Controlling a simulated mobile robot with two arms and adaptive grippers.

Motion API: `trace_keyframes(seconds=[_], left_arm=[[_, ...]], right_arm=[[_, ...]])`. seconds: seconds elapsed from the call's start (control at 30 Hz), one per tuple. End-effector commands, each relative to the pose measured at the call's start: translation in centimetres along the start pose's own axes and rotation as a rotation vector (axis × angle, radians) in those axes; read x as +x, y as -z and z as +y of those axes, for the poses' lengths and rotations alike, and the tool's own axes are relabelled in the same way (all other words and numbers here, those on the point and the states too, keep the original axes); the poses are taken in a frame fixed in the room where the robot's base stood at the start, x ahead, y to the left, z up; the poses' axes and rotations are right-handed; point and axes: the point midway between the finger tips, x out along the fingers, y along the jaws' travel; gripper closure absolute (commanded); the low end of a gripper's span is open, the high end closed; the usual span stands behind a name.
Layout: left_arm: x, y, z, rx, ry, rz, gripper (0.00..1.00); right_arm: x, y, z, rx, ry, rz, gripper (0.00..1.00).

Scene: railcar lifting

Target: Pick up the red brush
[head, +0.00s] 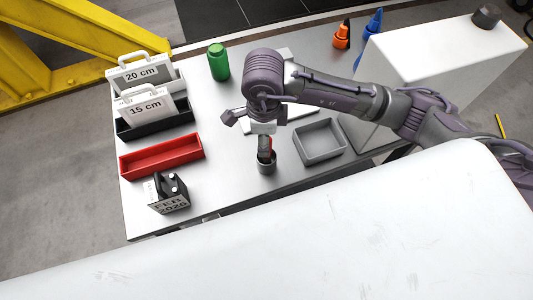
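The red brush (264,146) stands upright in a small dark cup (267,166) near the front middle of the table in the head view. Only a short red part shows above the cup. My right gripper (262,127) comes down from the arm entering at the right and is directly above the brush, at its top end. The wrist hides much of the fingers, so I cannot tell whether they are around the brush or shut. My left gripper is not in view.
A red tray (161,156), a black tray with labelled white blocks (148,108) and a date block (167,193) stand left. A grey bin (320,142) is right of the cup. A green bottle (218,62), orange bottle (342,35) and blue bottle (374,22) stand behind.

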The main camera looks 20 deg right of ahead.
Motion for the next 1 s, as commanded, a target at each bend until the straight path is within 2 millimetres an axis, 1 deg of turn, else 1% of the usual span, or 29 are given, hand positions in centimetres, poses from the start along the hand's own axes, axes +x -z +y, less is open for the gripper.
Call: trace_keyframes(seconds=[0.17, 0.3, 0.4, 0.63, 0.67, 0.9, 1.0], left_arm=[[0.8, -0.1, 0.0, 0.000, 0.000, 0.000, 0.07], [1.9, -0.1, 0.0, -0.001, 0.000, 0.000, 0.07], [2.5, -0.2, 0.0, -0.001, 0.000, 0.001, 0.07], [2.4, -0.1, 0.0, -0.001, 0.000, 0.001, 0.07], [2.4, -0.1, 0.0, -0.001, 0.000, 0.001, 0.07], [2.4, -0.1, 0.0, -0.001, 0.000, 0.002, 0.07], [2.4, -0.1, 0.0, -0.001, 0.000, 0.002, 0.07]], right_arm=[[1.6, 0.2, -0.2, 0.000, -0.003, 0.000, 0.44], [3.9, 0.5, -0.6, 0.001, -0.004, 0.001, 0.44], [5.1, 0.5, -0.6, 0.000, -0.002, -0.001, 0.44], [5.1, 0.4, -0.7, 0.000, -0.001, -0.002, 0.44], [5.1, 0.4, -0.7, 0.000, -0.001, -0.002, 0.46], [5.1, 0.4, -0.7, -0.001, -0.001, -0.002, 0.86], [5.1, 0.4, -0.7, -0.001, -0.001, -0.002, 1.00]])
